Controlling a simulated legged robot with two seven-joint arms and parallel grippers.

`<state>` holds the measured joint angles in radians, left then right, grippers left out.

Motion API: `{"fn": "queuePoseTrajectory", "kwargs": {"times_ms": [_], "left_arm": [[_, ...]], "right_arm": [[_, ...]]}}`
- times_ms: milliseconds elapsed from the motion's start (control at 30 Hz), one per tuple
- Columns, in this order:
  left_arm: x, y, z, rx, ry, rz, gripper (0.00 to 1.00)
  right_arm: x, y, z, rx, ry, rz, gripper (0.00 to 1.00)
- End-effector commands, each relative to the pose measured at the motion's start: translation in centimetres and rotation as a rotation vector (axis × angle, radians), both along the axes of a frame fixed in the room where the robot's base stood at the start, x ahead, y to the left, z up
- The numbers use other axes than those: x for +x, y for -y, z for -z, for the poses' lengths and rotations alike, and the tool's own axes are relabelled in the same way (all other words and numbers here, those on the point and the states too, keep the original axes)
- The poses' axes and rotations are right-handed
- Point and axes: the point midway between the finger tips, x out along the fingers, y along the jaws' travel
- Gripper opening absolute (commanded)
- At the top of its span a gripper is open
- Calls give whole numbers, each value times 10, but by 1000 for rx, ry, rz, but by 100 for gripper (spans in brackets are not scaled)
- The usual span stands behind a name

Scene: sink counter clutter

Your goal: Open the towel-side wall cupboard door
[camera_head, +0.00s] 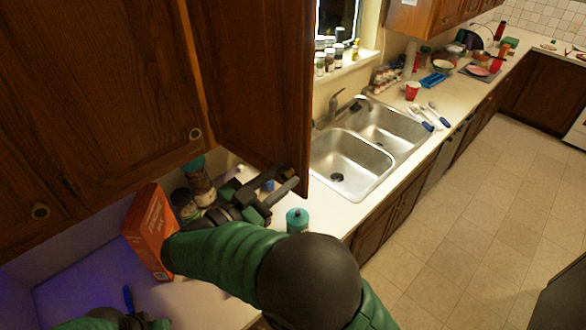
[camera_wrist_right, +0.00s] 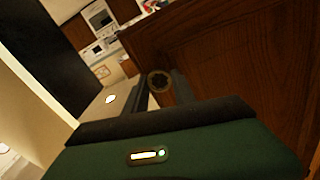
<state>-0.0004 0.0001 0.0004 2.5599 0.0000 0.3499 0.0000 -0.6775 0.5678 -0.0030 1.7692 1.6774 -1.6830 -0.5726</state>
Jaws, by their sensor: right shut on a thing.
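The wall cupboard door (camera_head: 255,80) is dark brown wood and stands at an angle to the neighbouring cupboard front (camera_head: 95,90). My right gripper (camera_head: 280,187) is at the lower edge of this door. In the right wrist view, the door (camera_wrist_right: 235,60) fills the right side, and its round dark knob (camera_wrist_right: 159,80) sits between the fingers of my right gripper (camera_wrist_right: 160,92), which is shut on it. In the head view the knob is hidden. Part of my left gripper (camera_head: 118,318) shows at the bottom left edge; its fingers cannot be made out.
Below the cupboard stand an orange box (camera_head: 150,232), jars (camera_head: 200,182) and a teal-capped bottle (camera_head: 297,220). A double steel sink (camera_head: 350,160) lies to the right. A red cup (camera_head: 412,90) and utensils lie beyond it. The floor (camera_head: 470,200) at right is clear.

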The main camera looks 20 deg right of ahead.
Motion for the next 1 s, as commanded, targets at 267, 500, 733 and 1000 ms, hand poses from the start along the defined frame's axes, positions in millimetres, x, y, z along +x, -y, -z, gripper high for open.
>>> {"fn": "queuePoseTrajectory", "kwargs": {"times_ms": [267,500,733,1000], "left_arm": [[0,0,0,0,0,-1,36],[0,0,0,0,0,-1,36],[0,0,0,0,0,-1,36],[0,0,3,0,0,-1,36]], "right_arm": [[-1,-6,2,2,-4,16,0],[0,-4,2,3,-3,14,0],[-1,-5,2,2,-2,16,53],[-2,-5,0,3,-1,17,53]]}}
